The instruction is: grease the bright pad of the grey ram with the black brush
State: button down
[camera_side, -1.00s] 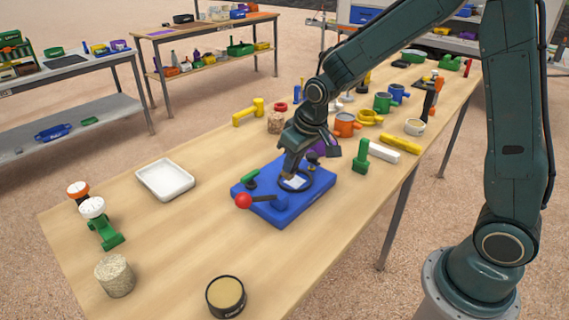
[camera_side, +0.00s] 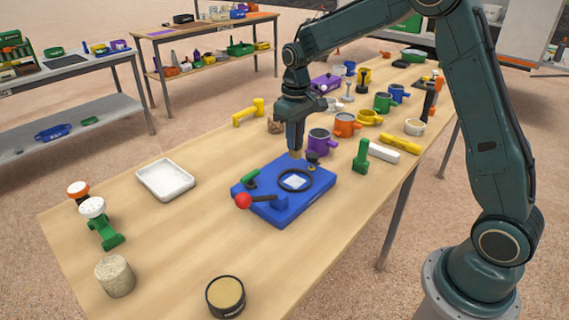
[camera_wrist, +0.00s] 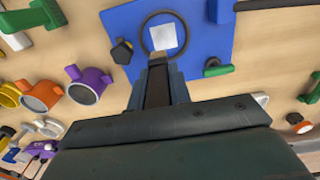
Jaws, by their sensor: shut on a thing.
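My gripper (camera_side: 295,148) is upright above the back edge of the blue base (camera_side: 262,209). It is shut on the black brush (camera_wrist: 157,88), whose tan tip (camera_wrist: 157,60) points down. Most of the brush is hidden between the fingers. A bright square pad (camera_side: 294,182) lies inside a dark ring on the base; it also shows in the wrist view (camera_wrist: 163,36), just beyond the brush tip. The tip appears clear of it. I cannot tell the grey ram for sure; small grey stemmed pieces (camera_side: 348,92) stand farther back.
A black knob (camera_side: 312,158), a green handle (camera_side: 250,179) and a red-ball lever (camera_side: 243,201) stick up from the base. Purple (camera_side: 319,142) and orange (camera_side: 346,124) cups stand behind.

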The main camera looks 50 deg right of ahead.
aim_at(294, 157)
jog(key=shift+f, duration=0.1)
jog(key=shift+f, duration=3)
jog(key=shift+f, duration=0.2)
jog(key=shift+f, duration=0.25)
jog(key=shift+a, duration=0.1)
jog(key=shift+a+r, duration=0.1)
jog(key=shift+a, duration=0.9)
jog(key=shift+s, duration=0.15)
jog(key=shift+s, duration=0.95)
